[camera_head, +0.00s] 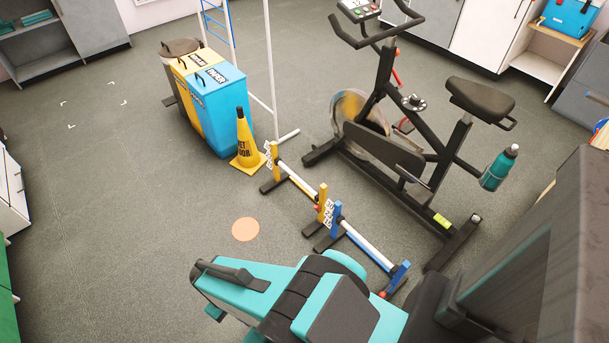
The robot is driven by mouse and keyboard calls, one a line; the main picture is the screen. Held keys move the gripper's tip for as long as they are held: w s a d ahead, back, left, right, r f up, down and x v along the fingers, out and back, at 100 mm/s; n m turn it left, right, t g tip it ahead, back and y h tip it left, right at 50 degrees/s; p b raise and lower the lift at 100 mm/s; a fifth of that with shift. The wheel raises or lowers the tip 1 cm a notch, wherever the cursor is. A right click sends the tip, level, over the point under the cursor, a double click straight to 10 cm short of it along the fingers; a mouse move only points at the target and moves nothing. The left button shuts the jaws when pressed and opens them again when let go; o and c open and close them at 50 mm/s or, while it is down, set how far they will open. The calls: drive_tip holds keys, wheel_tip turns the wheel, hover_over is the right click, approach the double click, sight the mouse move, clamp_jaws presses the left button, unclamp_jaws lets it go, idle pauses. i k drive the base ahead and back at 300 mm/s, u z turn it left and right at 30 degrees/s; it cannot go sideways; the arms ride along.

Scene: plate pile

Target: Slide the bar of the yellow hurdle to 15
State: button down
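The yellow hurdle (322,198) stands on the grey floor right of the middle of the head view. It has two yellow posts on dark feet and a white bar (298,181) low between them. White scales with dark marks sit beside its posts, too small to read. A blue hurdle (338,213) with its own white bar (367,245) stands close to its lower right. My teal and black arm fills the bottom of the view, in front of the hurdles. I cannot make out my gripper's fingers.
An exercise bike (385,130) stands right behind the hurdles. A flat orange disc (245,229) lies on open floor at left.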

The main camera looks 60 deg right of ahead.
sight(277, 161)
drive_tip(key=u, duration=0.7)
drive_tip(key=k, duration=0.15)
drive_tip(key=z, duration=2.45)
drive_tip(key=k, duration=0.9)
drive_tip(key=u, duration=0.2)
drive_tip(key=i, duration=0.7)
